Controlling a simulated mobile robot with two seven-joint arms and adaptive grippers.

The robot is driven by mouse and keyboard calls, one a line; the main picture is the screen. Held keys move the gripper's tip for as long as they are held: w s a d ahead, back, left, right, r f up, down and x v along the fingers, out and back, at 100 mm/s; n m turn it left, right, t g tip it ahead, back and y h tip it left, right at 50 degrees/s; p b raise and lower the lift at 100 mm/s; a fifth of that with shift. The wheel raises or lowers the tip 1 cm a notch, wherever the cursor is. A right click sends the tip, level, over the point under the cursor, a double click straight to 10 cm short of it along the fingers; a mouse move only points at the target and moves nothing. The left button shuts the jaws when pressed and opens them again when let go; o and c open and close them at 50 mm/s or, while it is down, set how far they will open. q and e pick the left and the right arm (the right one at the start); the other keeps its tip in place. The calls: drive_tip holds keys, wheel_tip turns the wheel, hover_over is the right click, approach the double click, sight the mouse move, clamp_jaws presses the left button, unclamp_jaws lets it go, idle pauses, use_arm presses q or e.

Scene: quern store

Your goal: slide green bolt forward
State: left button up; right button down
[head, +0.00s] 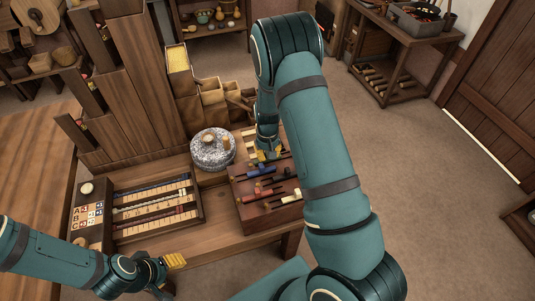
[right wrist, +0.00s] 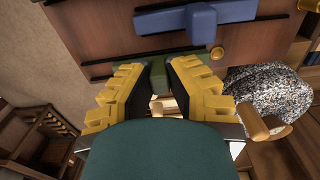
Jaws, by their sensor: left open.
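The green bolt (right wrist: 156,72) lies across the wooden bolt box in the right wrist view, with its upright part between my right fingertips. In the head view the box (head: 244,215) stands at the table's right end. My right gripper (head: 267,156) is down at the box's far end, and its arm hides part of that area. In the right wrist view the yellow fingers of my right gripper (right wrist: 157,66) stand either side of the green part; whether they press on it I cannot tell. My left gripper (head: 176,262) is open and empty near the table's front edge.
A blue bolt (right wrist: 180,20) lies beside the green one. Dark, red and white bolts share the box. A speckled round stone (head: 212,154) stands close behind left. A slotted board (head: 155,208) lies on the left of the table.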

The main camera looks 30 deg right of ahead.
sight(280, 155)
drive_tip(key=d, duration=0.2)
drive_tip(key=s+d, duration=0.1)
drive_tip(key=d, duration=0.1)
drive_tip(key=shift+d+f+b, duration=0.1)
drive_tip(key=shift+d+b, duration=0.15)
drive_tip(key=shift+b, duration=0.05)
drive_tip(key=shift+a, duration=0.1)
drive_tip(key=c, duration=1.3)
unclamp_jaws()
drive_tip(key=o, duration=0.4)
drive_tip(key=shift+c, duration=0.2)
